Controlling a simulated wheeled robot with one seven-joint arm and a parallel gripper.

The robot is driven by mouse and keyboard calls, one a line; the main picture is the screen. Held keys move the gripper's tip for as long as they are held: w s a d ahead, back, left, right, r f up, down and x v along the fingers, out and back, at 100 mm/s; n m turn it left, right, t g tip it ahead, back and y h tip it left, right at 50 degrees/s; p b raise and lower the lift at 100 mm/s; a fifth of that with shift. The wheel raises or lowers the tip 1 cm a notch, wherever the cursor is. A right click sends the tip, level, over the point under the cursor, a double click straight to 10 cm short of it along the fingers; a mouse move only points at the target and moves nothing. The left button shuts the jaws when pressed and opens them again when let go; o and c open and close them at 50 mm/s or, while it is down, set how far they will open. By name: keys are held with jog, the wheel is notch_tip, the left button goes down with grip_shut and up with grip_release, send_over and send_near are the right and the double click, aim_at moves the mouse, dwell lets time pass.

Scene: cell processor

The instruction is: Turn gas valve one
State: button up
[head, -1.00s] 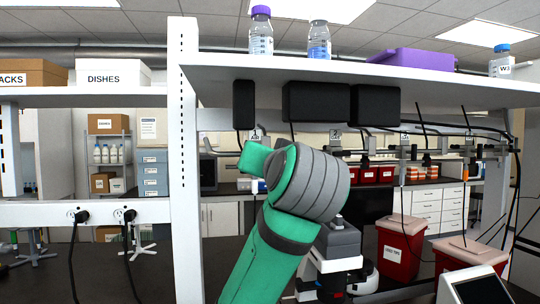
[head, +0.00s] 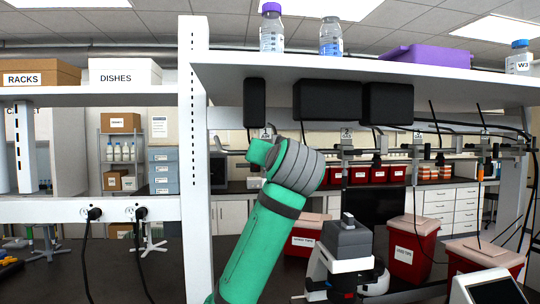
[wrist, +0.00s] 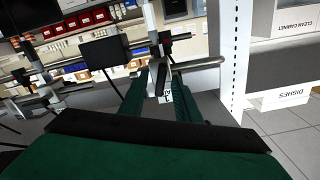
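The valve marked 1 (wrist: 158,62) is a metal fitting on a rail in the wrist view, with its white label (wrist: 166,98) just below it. My gripper (wrist: 161,78) is open, its two green fingers spread on either side of the fitting and label. I cannot tell whether a finger touches the valve. In the head view the label 1 (head: 266,133) shows above my green and grey arm, which hides the valve below it. The gripper fingers are hidden there too.
Other valves with labels 2 (head: 346,136) and 3 (head: 418,137) sit along the rail to the right. Black boxes (head: 327,101) hang under the shelf above. A white post (head: 193,170) stands close left of my arm. A microscope (head: 346,250) and red bins (head: 411,248) are on the bench.

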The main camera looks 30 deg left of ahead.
jog(key=shift+w, duration=0.1)
jog(key=shift+s+a, duration=0.1)
jog(key=shift+s, duration=0.1)
grip_shut()
jog(key=shift+w+m, duration=0.1)
jog(key=shift+m, duration=0.2)
jog(key=shift+d+f+m, duration=0.1)
jog(key=shift+d+m, duration=0.05)
jog(key=shift+m, duration=3.2)
jog(key=shift+d+m, duration=0.1)
jog(key=shift+m, duration=3.25)
grip_release()
